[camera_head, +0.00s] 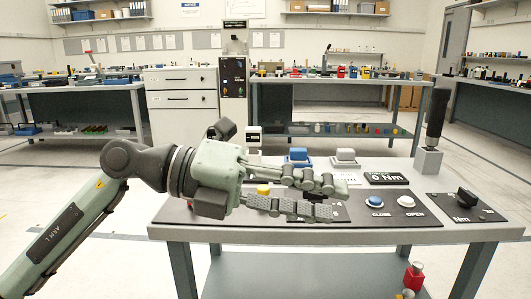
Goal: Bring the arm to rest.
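My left arm (75,225) comes in from the lower left and reaches over the left part of the near table. My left gripper (325,196) points right above the table. Its two fingers are apart, with a gap between them and nothing held in it. It hides part of the control panel behind it. My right gripper is not in view.
The near table (335,234) carries a blue button (374,202) marked CLOSE, a white button (405,201) marked OPEN, a black Nm knob (466,196), a display (387,178) and an upright black handle (436,115). A tensile machine (234,75) stands behind.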

